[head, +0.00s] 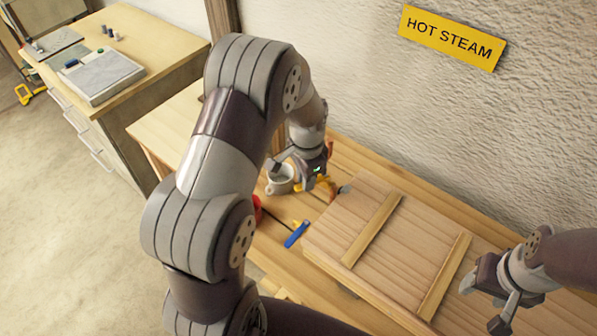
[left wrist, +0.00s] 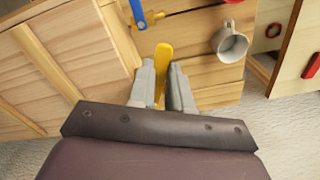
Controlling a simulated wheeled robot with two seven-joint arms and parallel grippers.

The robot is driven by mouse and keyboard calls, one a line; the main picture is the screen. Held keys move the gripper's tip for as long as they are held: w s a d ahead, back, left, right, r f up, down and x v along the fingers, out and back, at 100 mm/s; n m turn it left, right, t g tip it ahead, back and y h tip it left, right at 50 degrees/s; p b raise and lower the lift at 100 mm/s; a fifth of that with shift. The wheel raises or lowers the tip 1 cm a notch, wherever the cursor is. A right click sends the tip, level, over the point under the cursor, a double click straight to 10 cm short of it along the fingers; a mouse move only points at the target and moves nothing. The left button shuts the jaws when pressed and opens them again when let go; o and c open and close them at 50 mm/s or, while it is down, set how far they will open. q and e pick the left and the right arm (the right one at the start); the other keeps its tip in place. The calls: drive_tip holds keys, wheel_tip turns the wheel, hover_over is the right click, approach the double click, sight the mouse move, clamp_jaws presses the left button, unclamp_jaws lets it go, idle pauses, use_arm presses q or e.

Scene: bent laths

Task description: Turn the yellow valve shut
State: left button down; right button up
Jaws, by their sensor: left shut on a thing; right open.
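A yellow lever (left wrist: 163,55), the valve's handle as far as I can tell, stands between the fingers of my left gripper (left wrist: 162,72) in the left wrist view. The gripper is shut on it, one finger on each side. In the head view my left gripper (head: 310,176) is above the wooden bench, with a bit of the yellow lever (head: 325,184) showing beside it. The valve's body is hidden. My right gripper (head: 484,304) is open and empty at the lower right, over the wooden panel.
A light grey mug (head: 280,178) stands close to the left gripper. A blue lever (head: 296,234) and a red thing (head: 257,206) are nearby. A slatted wooden panel (head: 390,238) lies to the right. The yellow HOT STEAM sign (head: 452,38) hangs on the rough wall.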

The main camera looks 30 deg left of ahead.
use_arm(q)
drive_tip(key=shift+s+d+r+n, duration=0.15)
drive_tip(key=shift+d+n, duration=0.2)
drive_tip(key=shift+n, duration=0.5)
drive_tip(key=shift+s+d+f+n, duration=0.1)
drive_tip(key=shift+d+n, duration=0.25)
drive_tip(key=shift+n, duration=0.45)
drive_tip(key=shift+s+d+r+n, duration=0.15)
drive_tip(key=shift+d+n, duration=0.2)
drive_tip(key=shift+n, duration=0.5)
drive_tip(key=shift+f, duration=0.1)
drive_tip(key=c, duration=1)
unclamp_jaws()
drive_tip(key=shift+c, duration=0.2)
drive_tip(key=shift+d, duration=0.1)
wheel_tip(320, 180, up, 13)
drive_tip(key=shift+f+b, duration=0.15)
drive_tip(key=shift+b, duration=0.2)
